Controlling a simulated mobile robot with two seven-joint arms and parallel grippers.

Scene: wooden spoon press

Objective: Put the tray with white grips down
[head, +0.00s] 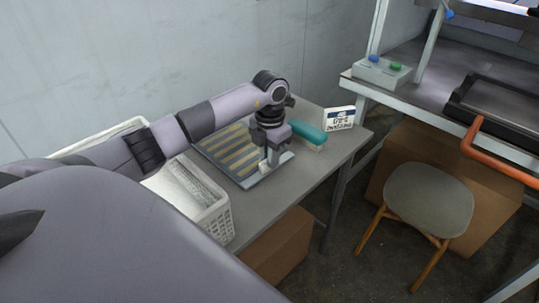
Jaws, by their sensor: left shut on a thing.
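The tray (251,182) is a flat grey-blue board with several tan wooden strips on it. It lies level at the grey side table's top, and I cannot tell whether it touches the table or hangs slightly above it. My left gripper (270,164) points down at the tray's near right edge and is shut on a white grip (264,168) there. My left arm hides the tray's far left part, and the other grip is not visible. My right gripper is not in view.
A teal-handled brush (308,132) and a small white sign (339,118) stand right of the tray on the table (318,172). A white basket (216,222) is at its left. A stool (429,198) and a workbench (432,88) are at the right.

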